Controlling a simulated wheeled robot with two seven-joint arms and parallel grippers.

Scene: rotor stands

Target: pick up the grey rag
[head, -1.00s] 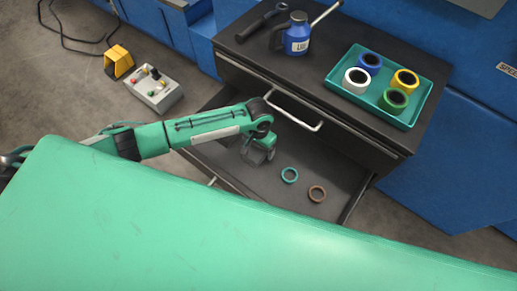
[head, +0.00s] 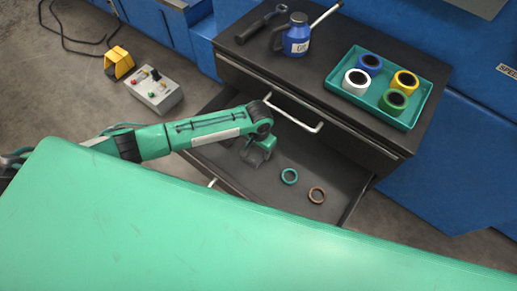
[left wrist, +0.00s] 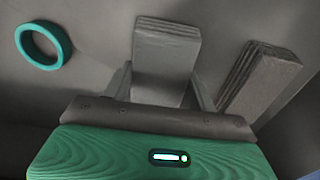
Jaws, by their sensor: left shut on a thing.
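My left gripper (head: 254,156) reaches down into the open drawer (head: 325,183). In the left wrist view its two fingers (left wrist: 164,88) are shut on a folded grey rag (left wrist: 166,48), which sits between them and sticks out beyond the tips. In the head view the gripper and arm mostly hide this rag. A second grey folded piece (left wrist: 262,76) with layered edges lies to the right in the left wrist view, apart from the gripper. My right gripper is not in view.
Above is the cabinet top with a blue can (head: 297,36) and a teal tray (head: 340,88) of tape rolls.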

